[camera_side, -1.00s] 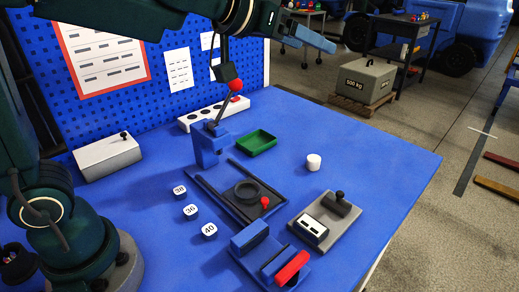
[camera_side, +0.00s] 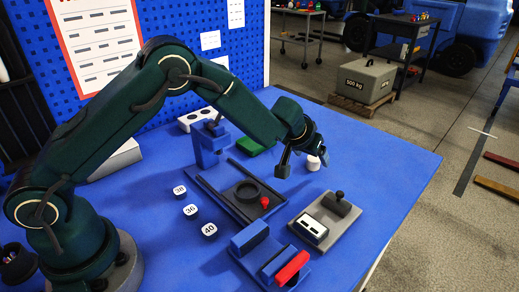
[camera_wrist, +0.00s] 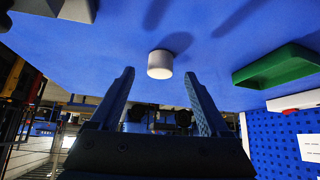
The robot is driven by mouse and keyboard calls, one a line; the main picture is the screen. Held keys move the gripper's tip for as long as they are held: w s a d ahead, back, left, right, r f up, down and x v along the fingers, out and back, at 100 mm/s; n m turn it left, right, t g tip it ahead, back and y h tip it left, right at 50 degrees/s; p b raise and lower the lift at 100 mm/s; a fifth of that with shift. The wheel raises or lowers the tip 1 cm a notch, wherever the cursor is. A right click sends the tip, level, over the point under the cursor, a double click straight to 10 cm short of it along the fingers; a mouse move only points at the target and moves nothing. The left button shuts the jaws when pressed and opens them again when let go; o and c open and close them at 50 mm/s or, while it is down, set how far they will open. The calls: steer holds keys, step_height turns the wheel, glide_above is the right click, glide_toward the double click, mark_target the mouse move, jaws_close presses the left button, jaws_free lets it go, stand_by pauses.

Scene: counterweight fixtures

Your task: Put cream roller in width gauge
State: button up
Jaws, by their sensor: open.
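The cream roller (camera_side: 314,164) is a short pale cylinder standing upright on the blue table. My gripper (camera_side: 320,149) is just above and behind it in the side view and partly covers it. In the wrist view the roller (camera_wrist: 160,65) shows between and beyond the two open fingertips, with no visible contact. I cannot tell for certain which fixture is the width gauge. A grey plate (camera_side: 317,213) carries a white block with dark windows and a black knob. A blue fixture (camera_side: 250,239) with upright blocks and a red handle stands nearer the front.
A green tray (camera_side: 250,148) is behind my arm and shows in the wrist view (camera_wrist: 278,68). Several numbered blocks (camera_side: 191,210) stand left. Table right of the roller is clear.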

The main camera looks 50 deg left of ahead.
steer(key=shift+x, duration=1.4)
jaws_close()
